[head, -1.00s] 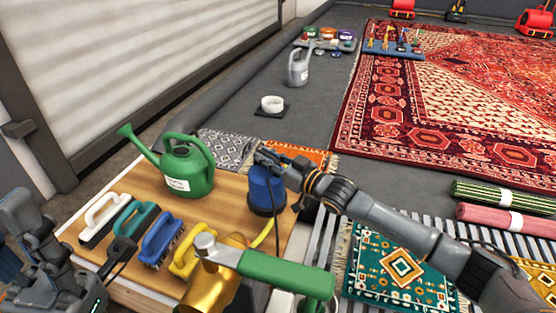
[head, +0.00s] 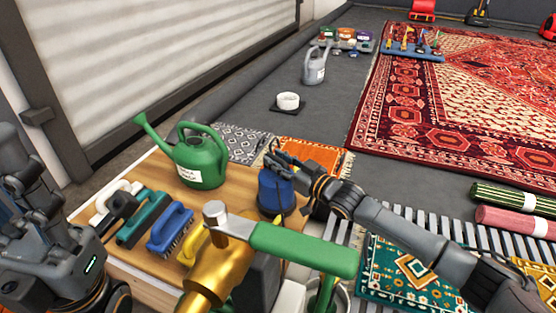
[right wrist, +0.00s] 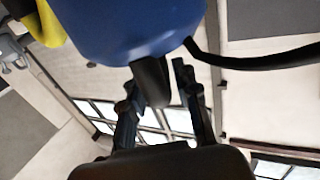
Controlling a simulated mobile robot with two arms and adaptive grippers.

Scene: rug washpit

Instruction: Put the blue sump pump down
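The blue sump pump (head: 275,193) is upright at the right end of the wooden tabletop (head: 238,187). Whether its base touches the wood is hard to tell. My right gripper (head: 277,156) is at its top. In the right wrist view, the pump's blue body (right wrist: 125,25) fills the top, and its dark handle (right wrist: 151,80) is between the fingers of the right gripper (right wrist: 155,75), which look shut on it. My left gripper (head: 118,207) shows only in part near the brushes; its finger opening is not clear.
A green watering can (head: 198,165) stands left of the pump. White, teal, blue (head: 170,230) and yellow brushes lie in front. A brass piece with a green handle (head: 305,250) blocks the near view. An orange rug (head: 312,152) lies behind the pump.

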